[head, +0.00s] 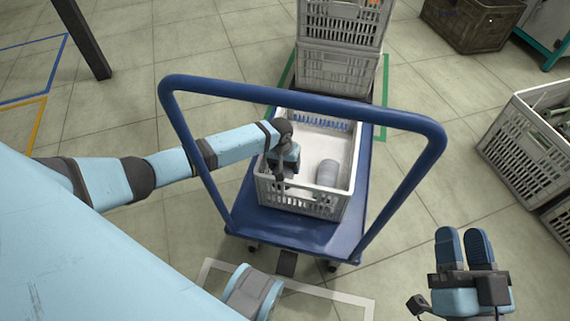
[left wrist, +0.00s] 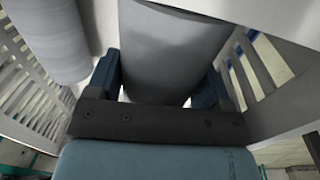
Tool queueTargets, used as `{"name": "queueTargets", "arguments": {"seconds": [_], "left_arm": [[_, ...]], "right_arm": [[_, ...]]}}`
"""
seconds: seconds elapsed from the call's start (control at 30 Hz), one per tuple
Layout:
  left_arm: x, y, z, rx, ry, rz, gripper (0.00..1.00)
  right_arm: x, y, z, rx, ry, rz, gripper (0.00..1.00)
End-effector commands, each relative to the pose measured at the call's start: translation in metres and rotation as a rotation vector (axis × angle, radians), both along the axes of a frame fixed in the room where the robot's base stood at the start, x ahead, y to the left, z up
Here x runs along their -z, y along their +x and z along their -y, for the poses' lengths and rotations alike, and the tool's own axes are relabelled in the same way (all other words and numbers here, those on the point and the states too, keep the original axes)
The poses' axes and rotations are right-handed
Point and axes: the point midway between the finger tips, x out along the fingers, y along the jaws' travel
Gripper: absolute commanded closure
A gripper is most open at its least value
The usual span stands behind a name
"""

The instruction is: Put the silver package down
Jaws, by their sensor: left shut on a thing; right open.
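My left gripper (head: 284,165) reaches down inside the white crate (head: 300,205) on the blue trolley. It is shut on a silver package (left wrist: 165,50), a smooth grey body seen between its two fingers in the left wrist view. In the head view my gripper and arm mostly hide this package. A second grey, rounded package (head: 327,173) lies to the right in the crate, apart from the gripper; a grey roll (left wrist: 48,38) also shows at the left of the left wrist view. I cannot tell whether the held package touches the crate floor. My right gripper (head: 465,240) is open and empty over the floor.
The trolley's blue handle (head: 300,95) arches around my left arm. Stacked grey crates (head: 335,70) stand behind the trolley. More crates (head: 525,150) stand at the right, and a dark box (head: 470,25) at the back right. The floor between is clear.

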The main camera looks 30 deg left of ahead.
Motion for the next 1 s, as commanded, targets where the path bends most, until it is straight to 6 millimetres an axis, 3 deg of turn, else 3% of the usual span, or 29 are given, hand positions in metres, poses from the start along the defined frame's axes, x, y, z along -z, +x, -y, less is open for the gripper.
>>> {"name": "queueTargets", "arguments": {"seconds": [0.27, 0.3, 0.4, 0.77, 0.97, 1.0], "left_arm": [[0.005, 0.000, 0.000, 0.000, -0.001, 0.001, 0.58], [0.005, 0.000, 0.000, 0.000, 0.000, 0.000, 0.17], [0.005, 0.000, 0.000, 0.000, 0.000, 0.000, 0.01], [-0.002, 0.001, 0.000, 0.001, 0.001, 0.002, 0.01], [-0.045, -0.001, -0.003, 0.000, 0.000, 0.001, 0.01], [-0.054, -0.001, -0.004, 0.000, 0.000, 0.002, 0.01]], "right_arm": [[-0.001, 0.000, 0.001, 0.003, 0.001, 0.002, 0.57], [0.000, 0.000, 0.001, 0.003, -0.001, 0.002, 0.57], [0.000, 0.000, 0.001, 0.003, -0.001, 0.002, 0.57], [0.002, 0.000, 0.001, 0.002, -0.001, -0.001, 0.57], [-0.012, 0.002, 0.004, 0.016, -0.024, -0.006, 0.57], [0.004, 0.003, 0.008, 0.032, -0.053, -0.065, 0.57]]}}
